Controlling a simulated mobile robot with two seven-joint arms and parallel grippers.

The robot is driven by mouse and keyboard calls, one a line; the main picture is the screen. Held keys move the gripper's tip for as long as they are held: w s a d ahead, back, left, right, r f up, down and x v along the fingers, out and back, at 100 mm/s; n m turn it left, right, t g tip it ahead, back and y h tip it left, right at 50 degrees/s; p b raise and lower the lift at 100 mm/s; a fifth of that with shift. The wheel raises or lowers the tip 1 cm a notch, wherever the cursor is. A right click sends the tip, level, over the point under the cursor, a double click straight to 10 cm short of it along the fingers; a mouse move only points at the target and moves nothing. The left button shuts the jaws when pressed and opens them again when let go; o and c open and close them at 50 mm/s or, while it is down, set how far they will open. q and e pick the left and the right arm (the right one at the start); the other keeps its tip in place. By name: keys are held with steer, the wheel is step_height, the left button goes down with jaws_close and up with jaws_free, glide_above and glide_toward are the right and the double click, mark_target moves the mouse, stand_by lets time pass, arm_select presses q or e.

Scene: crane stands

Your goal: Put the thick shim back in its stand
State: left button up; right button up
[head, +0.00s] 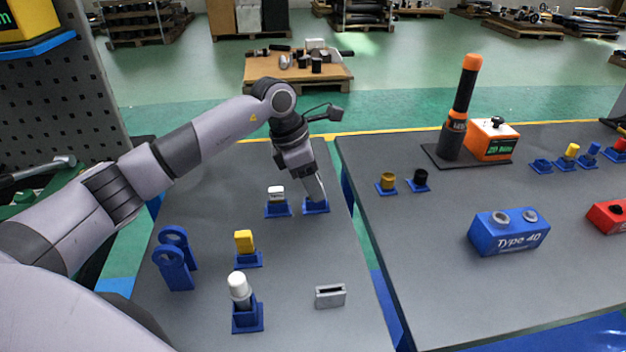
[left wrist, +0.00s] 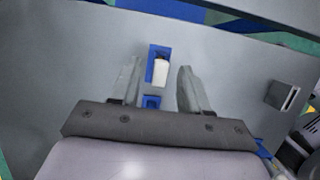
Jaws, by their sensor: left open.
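My left gripper (head: 318,195) is at a blue stand (head: 315,207) at the back of the left table. Its fingers show open in the left wrist view (left wrist: 168,80), with nothing clearly held. Beyond the fingertips there, a white piece with a dark top (left wrist: 161,70) sits in a blue stand. In the head view, a white-topped piece (head: 276,193) stands in a blue stand to the left of my gripper. I cannot tell for certain which piece is the thick shim. A grey slotted block (head: 330,295) lies at the front right. My right gripper is not in view.
A yellow block (head: 244,240) and a white cylinder (head: 239,287) stand in blue stands nearer me. Blue ring-topped brackets (head: 174,262) stand at the left. A gap separates the right table, which bears a blue box (head: 508,232) and small stands.

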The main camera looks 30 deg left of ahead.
arm_select(q)
steer(key=shift+r, duration=0.15)
steer(key=p+v, duration=0.3)
steer(key=v, duration=0.1)
steer(key=shift+s+a+r, duration=0.15)
steer(key=shift+r, duration=0.2)
steer(key=v, duration=0.7)
stand_by(0.3)
steer(key=shift+r, duration=0.1)
